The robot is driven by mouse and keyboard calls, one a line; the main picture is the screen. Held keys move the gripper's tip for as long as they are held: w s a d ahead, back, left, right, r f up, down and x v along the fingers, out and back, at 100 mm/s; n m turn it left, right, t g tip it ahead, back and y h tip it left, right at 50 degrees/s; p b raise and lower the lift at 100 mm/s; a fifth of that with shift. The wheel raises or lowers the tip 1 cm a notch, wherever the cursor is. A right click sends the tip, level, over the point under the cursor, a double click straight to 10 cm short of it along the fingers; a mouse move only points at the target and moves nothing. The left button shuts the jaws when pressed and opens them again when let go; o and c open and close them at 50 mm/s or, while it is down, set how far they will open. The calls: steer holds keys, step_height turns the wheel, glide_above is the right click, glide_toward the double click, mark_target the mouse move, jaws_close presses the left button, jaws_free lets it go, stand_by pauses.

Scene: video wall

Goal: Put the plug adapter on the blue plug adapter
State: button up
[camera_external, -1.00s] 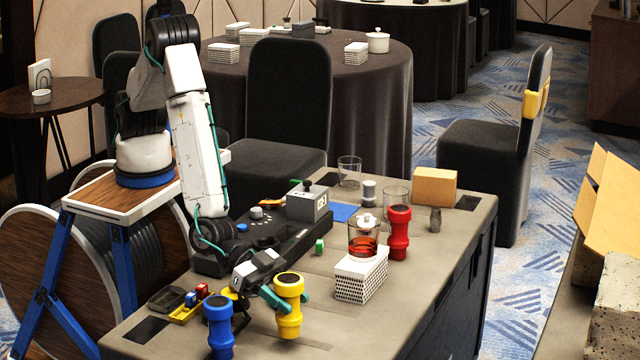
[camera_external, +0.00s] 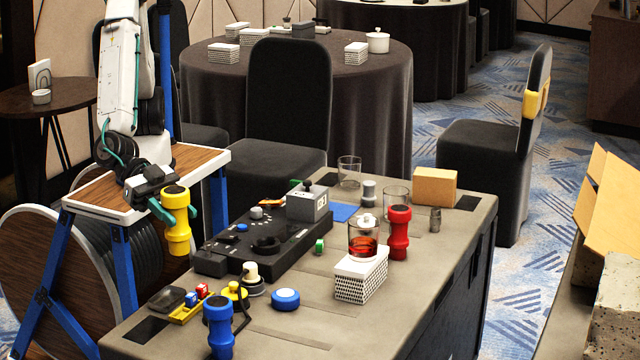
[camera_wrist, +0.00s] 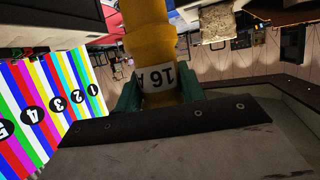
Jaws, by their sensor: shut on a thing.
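My gripper (camera_external: 178,215) is shut on a yellow plug adapter (camera_external: 177,240) and holds it upright in the air, left of the black console. In the wrist view the yellow plug adapter (camera_wrist: 155,55) sits between the green fingertips, with "16A" printed on it. The blue plug adapter (camera_external: 219,325) stands upright at the near left of the table, lower in the picture and right of the held one. A red plug adapter (camera_external: 399,232) stands farther back on the table.
A black console (camera_external: 262,240) fills the table's left side. A blue-and-white round item (camera_external: 286,299), a yellow tray (camera_external: 190,311) and a dark dish (camera_external: 166,298) lie near the blue adapter. A patterned box (camera_external: 361,277) carries a glass of red liquid (camera_external: 363,242).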

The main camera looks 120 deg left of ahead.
steer(key=s+a+f+n+y, duration=0.1)
steer(key=s+a, duration=0.1)
steer(key=a, duration=0.2)
steer(key=w+d+f, duration=0.1)
steer(key=w+d, duration=0.1)
steer(key=w, duration=0.2)
steer(key=w+d+f, duration=0.2)
steer(key=w+d, duration=0.1)
steer(key=w, duration=0.1)
steer(key=w+d+f, duration=0.2)
steer(key=w+d, duration=0.1)
steer(key=w, duration=0.2)
steer(key=shift+d, duration=0.15)
steer(key=o, duration=1.1)
steer(key=shift+f, duration=0.15)
steer(key=shift+c, duration=0.2)
